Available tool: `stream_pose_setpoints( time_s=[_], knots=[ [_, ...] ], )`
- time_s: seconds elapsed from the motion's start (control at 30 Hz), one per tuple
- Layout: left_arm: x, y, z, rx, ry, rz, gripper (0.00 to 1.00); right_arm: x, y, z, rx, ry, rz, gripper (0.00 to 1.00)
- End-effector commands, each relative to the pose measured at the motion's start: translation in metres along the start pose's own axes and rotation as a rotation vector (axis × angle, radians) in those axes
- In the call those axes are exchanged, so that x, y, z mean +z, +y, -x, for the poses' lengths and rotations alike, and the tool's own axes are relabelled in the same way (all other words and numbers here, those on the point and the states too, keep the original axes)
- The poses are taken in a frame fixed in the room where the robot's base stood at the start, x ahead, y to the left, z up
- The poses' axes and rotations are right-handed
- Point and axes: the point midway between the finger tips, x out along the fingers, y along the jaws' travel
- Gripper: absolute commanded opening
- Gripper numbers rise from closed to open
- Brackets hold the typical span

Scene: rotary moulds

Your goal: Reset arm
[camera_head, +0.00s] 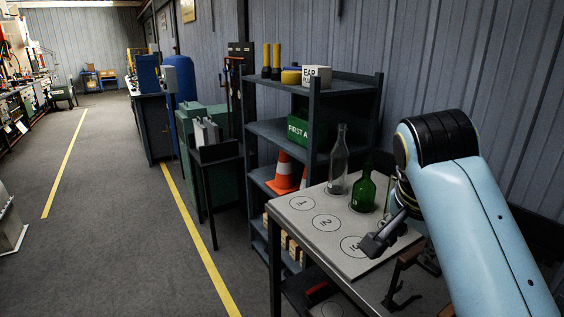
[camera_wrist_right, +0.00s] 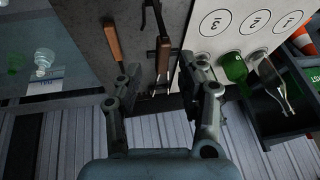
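My right gripper (camera_head: 382,240) is low over the front right part of the table with numbered circles, at the end of my light-blue arm. In the right wrist view the right gripper (camera_wrist_right: 160,82) has its two fingers spread apart with nothing between them. A clear glass bottle (camera_head: 338,168) and a green bottle (camera_head: 363,193) stand upright at the back of the table, behind the gripper and apart from it. The green bottle (camera_wrist_right: 237,72) and the clear bottle (camera_wrist_right: 272,85) also show in the wrist view. My left gripper is in neither view.
The white board (camera_head: 297,222) has circles marked 1, 2 and 3. Wooden-handled tools (camera_wrist_right: 113,42) lie beside it. A dark shelf (camera_head: 277,130) with a first-aid box (camera_head: 300,130) and orange cones (camera_head: 284,172) stands behind. The floor at left is open.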

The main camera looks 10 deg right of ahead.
Motion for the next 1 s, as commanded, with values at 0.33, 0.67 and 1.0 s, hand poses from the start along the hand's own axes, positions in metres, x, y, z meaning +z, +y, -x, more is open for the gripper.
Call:
stream_pose_setpoints(
  time_s=[0.33,0.67,1.0],
  knots=[
    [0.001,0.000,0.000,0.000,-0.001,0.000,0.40,0.054,0.122,-0.014,-0.059,-0.067,0.614,0.39],
    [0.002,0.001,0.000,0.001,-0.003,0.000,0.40,0.096,0.191,0.014,-0.165,-0.120,1.078,0.39],
    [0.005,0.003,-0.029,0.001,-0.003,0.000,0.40,0.133,0.207,-0.075,-0.174,-0.157,1.156,0.39]
  ],
)
